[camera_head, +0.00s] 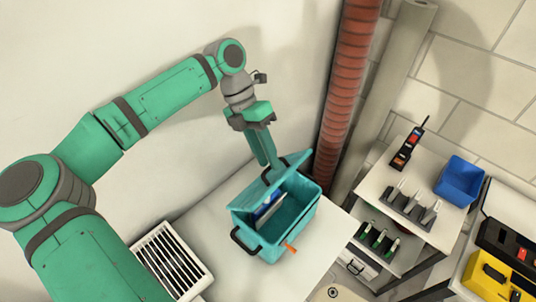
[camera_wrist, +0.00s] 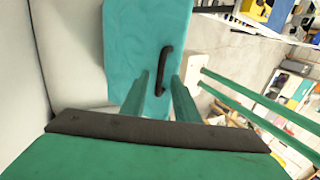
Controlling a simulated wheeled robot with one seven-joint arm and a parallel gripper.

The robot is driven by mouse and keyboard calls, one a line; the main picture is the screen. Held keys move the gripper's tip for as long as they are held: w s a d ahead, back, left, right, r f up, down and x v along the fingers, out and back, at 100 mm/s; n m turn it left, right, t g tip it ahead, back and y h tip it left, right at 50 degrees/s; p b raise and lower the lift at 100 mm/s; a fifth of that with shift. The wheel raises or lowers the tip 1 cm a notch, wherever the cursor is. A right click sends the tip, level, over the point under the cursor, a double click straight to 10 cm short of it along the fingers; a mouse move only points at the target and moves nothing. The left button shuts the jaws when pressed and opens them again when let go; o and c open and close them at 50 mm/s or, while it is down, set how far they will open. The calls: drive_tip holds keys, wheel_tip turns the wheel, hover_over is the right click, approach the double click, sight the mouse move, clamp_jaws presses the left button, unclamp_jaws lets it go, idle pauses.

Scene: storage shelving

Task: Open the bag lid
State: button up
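The teal bag (camera_head: 305,215) stands on a white surface. Its lid (camera_head: 272,178) is tilted up, and the opening shows beneath it. The lid also fills the upper middle of the wrist view (camera_wrist: 140,35). A black handle (camera_wrist: 165,70) is on the lid. My gripper (camera_head: 268,162) is at the lid, its two green fingers pointing down at the handle. In the wrist view the fingertips (camera_wrist: 160,77) are apart, with the handle's lower end seen between them. Whether they touch the handle or lid cannot be told.
A blue and white item (camera_head: 266,208) is inside the bag. A white slatted crate (camera_head: 170,262) stands to the left. A red pipe (camera_head: 345,95) rises behind the bag. Shelves with tools and a blue bin (camera_head: 459,181) are at the right.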

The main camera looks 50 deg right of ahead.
drive_tip(key=shift+w+a, duration=0.1)
drive_tip(key=shift+a, duration=0.05)
drive_tip(key=v, duration=1)
drive_tip(key=shift+w+r, duration=0.25)
drive_tip(key=shift+r, duration=0.1)
